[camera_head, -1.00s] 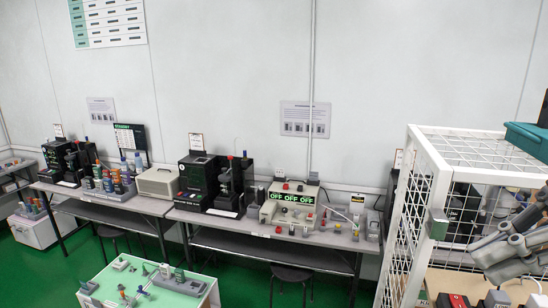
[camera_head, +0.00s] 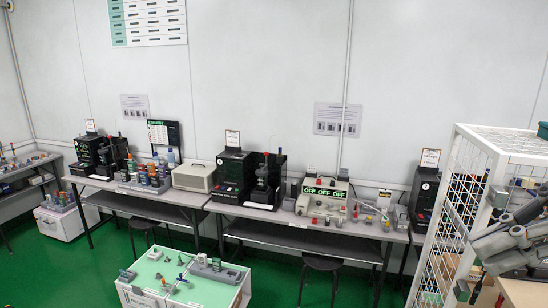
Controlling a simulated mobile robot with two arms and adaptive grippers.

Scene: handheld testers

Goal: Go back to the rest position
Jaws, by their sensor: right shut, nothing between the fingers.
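My right gripper (camera_head: 484,248) shows at the right edge of the head view, grey and shut, with nothing in its fingers. It is in front of the white wire rack (camera_head: 466,190), and part of the arm is cut off by the frame edge. I cannot tell whether it touches the rack. My left gripper is not in view.
A long grey bench (camera_head: 288,216) along the wall carries black testers (camera_head: 234,172), a beige box (camera_head: 194,178) and an "OFF" display panel (camera_head: 325,190). A green-topped table (camera_head: 160,270) stands in front. Stools (camera_head: 322,262) are under the bench. Green floor (camera_head: 50,260) is open at left.

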